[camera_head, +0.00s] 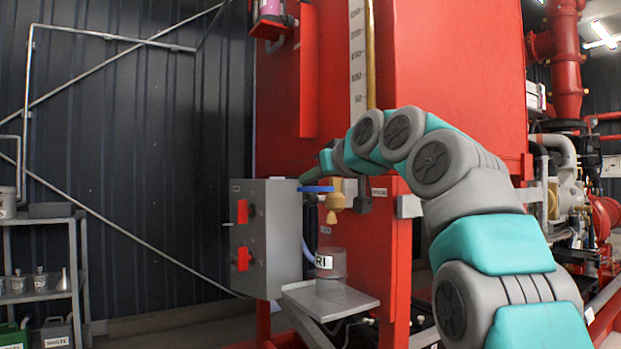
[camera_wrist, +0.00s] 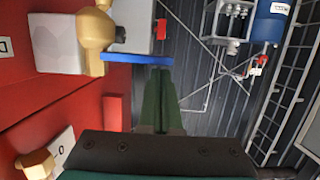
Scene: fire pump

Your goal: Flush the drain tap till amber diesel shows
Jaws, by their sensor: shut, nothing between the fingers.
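The drain tap (camera_head: 335,200) is brass, with its spout pointing down and a blue lever (camera_head: 316,189) lying level out to the left. In the wrist view the brass tap body (camera_wrist: 93,35) is at upper left and the blue lever (camera_wrist: 138,58) crosses ahead of the fingers. My gripper (camera_wrist: 160,70) is shut and empty, its dark green fingertips at the lever's free end; touching or just apart, I cannot tell. A clear jar (camera_head: 330,264) with a white label stands below the spout. I see no stream and no amber colour in it.
The jar stands on a small grey tray (camera_head: 352,302). A grey control box (camera_head: 265,238) with red switches is close to the left of the tap. The red tank (camera_head: 455,70) rises behind. A shelf (camera_head: 45,296) with bottles stands far left.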

